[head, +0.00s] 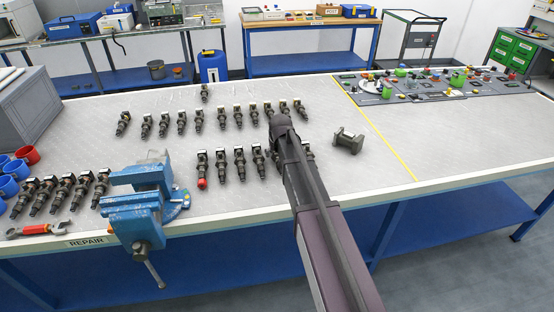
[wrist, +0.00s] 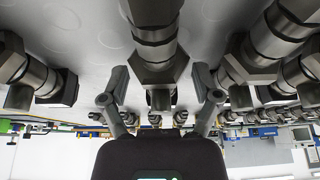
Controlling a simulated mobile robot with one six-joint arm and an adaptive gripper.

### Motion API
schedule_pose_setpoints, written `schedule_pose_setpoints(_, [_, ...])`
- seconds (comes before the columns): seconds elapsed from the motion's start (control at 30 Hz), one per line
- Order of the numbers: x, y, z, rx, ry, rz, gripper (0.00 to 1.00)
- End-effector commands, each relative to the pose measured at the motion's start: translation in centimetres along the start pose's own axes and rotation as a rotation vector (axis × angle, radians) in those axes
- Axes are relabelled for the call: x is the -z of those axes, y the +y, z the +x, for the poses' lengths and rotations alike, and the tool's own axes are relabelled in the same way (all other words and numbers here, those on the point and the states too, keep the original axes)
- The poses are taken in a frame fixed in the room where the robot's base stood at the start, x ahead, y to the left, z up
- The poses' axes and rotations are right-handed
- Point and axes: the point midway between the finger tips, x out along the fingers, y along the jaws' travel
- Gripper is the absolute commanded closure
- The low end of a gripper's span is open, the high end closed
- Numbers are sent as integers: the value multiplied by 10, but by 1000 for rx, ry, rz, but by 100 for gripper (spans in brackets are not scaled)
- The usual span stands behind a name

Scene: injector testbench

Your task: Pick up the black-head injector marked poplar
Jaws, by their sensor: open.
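No marking is readable, so I cannot tell which is poplar. My gripper (head: 279,124) is over the rows, and my arm hides the injectors behind it. In the wrist view my gripper (wrist: 160,85) has its two fingers apart. A metallic injector (wrist: 155,45) shows in line with the gap between the fingers. I cannot tell whether they touch it. Other injectors (wrist: 270,45) crowd both sides.
A blue vise (head: 145,197) stands at the bench's front edge. A dark metal block (head: 348,141) lies right of my arm. Left are more injectors (head: 62,190), red and blue cups (head: 27,155) and a wrench (head: 38,230). The bench right of the yellow line (head: 375,130) is mostly clear in front.

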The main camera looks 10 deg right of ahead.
Motion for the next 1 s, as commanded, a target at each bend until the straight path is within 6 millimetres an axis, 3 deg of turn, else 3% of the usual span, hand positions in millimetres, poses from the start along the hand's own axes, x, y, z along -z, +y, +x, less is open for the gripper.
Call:
schedule_pose_setpoints(0.47, [0, 0, 0, 0, 0, 0, 19])
schedule_pose_setpoints(0.73, [0, 0, 0, 0, -1, 0, 97])
schedule_pose_setpoints(1.0, [-1, 0, 0, -1, -3, 0, 100])
